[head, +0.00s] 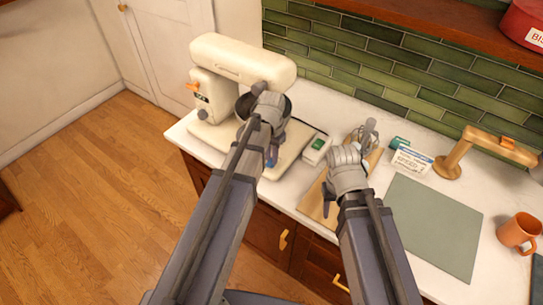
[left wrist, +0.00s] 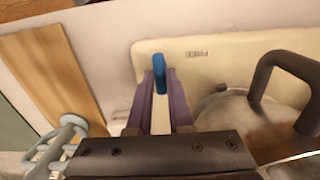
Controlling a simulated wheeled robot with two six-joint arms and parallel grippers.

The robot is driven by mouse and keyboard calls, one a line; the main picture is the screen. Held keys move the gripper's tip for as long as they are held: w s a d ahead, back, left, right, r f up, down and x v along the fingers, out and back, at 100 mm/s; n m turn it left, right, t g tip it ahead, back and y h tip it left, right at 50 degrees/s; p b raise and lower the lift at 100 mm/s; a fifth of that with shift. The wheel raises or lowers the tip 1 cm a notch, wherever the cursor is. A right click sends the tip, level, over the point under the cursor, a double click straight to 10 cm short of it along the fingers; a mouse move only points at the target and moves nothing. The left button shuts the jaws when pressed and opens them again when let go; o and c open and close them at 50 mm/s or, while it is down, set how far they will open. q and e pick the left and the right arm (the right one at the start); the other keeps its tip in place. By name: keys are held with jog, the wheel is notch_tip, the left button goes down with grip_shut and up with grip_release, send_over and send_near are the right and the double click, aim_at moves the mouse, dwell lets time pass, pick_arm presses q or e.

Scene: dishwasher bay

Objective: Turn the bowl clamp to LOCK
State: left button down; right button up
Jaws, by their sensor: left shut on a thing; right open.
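The cream stand mixer (head: 243,60) stands at the left end of the counter. The bowl clamp's blue lever (left wrist: 160,70) shows in the left wrist view, over the cream mixer base (left wrist: 225,55). My left gripper (left wrist: 160,92) is shut on this lever, its purple fingers on either side. A small label that looks like FREE (left wrist: 197,54) is on the base beside it. The metal bowl (left wrist: 222,108) with its dark handle is to the right of the fingers. My right gripper (head: 328,199) is open above the wooden board.
A grey beater (head: 369,132) lies on the wooden board (head: 312,205). A small white-and-green box (head: 316,148) stands between board and mixer. A grey-green mat (head: 433,222), a card (head: 411,160), a wooden stand (head: 451,163) and an orange mug (head: 517,231) are to the right.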

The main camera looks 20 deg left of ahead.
pick_arm(q)
jog(key=c, duration=0.8)
grip_release()
notch_tip(320, 180, up, 8)
jog(key=p, duration=0.8)
jog(key=shift+f, duration=0.1)
pick_arm(e)
notch_tip(320, 180, up, 8)
jog(key=shift+f, duration=0.15)
